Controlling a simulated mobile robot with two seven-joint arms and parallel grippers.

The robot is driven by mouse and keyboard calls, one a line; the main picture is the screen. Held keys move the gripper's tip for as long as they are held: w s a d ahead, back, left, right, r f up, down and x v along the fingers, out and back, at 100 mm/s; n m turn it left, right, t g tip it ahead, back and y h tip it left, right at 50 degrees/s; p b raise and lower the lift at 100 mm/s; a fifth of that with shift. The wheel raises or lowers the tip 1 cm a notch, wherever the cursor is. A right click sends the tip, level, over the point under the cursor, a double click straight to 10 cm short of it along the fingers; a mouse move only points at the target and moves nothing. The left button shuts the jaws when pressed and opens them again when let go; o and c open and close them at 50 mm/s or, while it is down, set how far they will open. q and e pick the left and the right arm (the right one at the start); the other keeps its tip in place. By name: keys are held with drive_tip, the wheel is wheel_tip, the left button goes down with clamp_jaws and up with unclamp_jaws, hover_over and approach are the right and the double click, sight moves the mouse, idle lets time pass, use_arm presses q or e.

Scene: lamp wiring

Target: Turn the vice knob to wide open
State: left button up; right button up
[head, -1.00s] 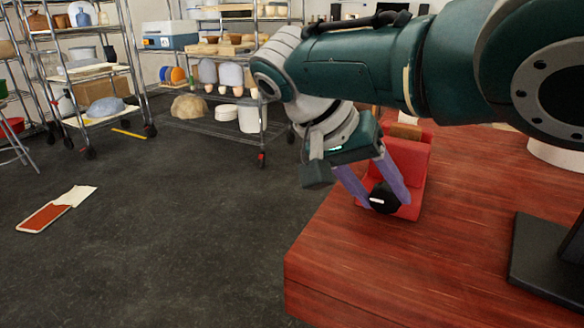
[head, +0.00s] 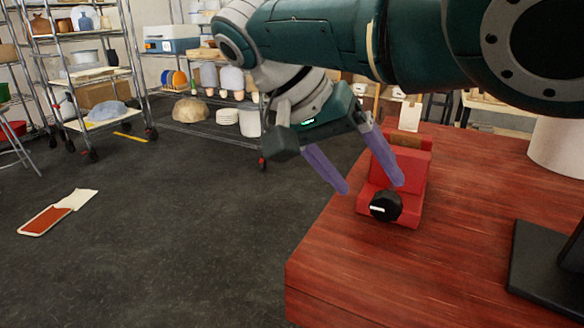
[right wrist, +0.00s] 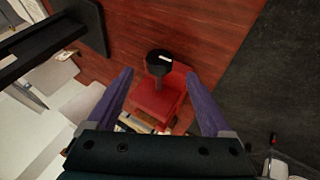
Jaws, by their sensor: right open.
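The red vice (head: 395,172) sits on the wooden table near its left edge. Its black knob (head: 385,206) with a white mark is on the near face. The vice also shows in the right wrist view (right wrist: 158,100), with the knob (right wrist: 159,62) at its top end. My right gripper (head: 372,188) is open and empty, its purple fingers spread. It is above and to the left of the knob, apart from it. In the right wrist view the vice lies between the two fingers, farther off than the fingertips. My left gripper is not in view.
The red wooden table (head: 460,215) has bare surface right of the vice. A dark flat base (head: 545,275) stands at the right, and a white cylinder (head: 557,147) behind it. Shelves (head: 200,110) stand at the back. A dustpan-like item (head: 45,218) lies on the floor.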

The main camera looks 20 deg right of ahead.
drive_tip(key=v, duration=0.4)
drive_tip(key=shift+r, duration=0.15)
drive_tip(key=shift+a, duration=0.1)
